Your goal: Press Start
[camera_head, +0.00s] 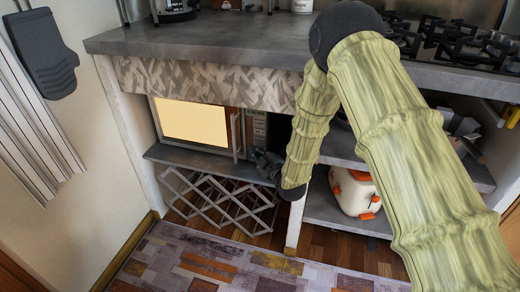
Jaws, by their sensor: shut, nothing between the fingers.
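A microwave (195,122) stands on the shelf under the counter, its door shut and its window glowing pale yellow. Its upright handle (236,136) is right of the window. The control panel (258,128) is at its right end, with small buttons too small to read; I cannot tell which is Start. My gripper (262,163) is shut and empty, low in front of the panel, just right of the handle's lower end. It hides the panel's lower part. I cannot tell whether the fingertips touch the panel.
The grey counter (215,50) overhangs the microwave, with a gas stove (450,42) at the right. A folding rack (220,200) stands beneath the microwave shelf. A white and orange container (355,192) sits on a lower shelf at right. The patterned rug (215,265) is clear.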

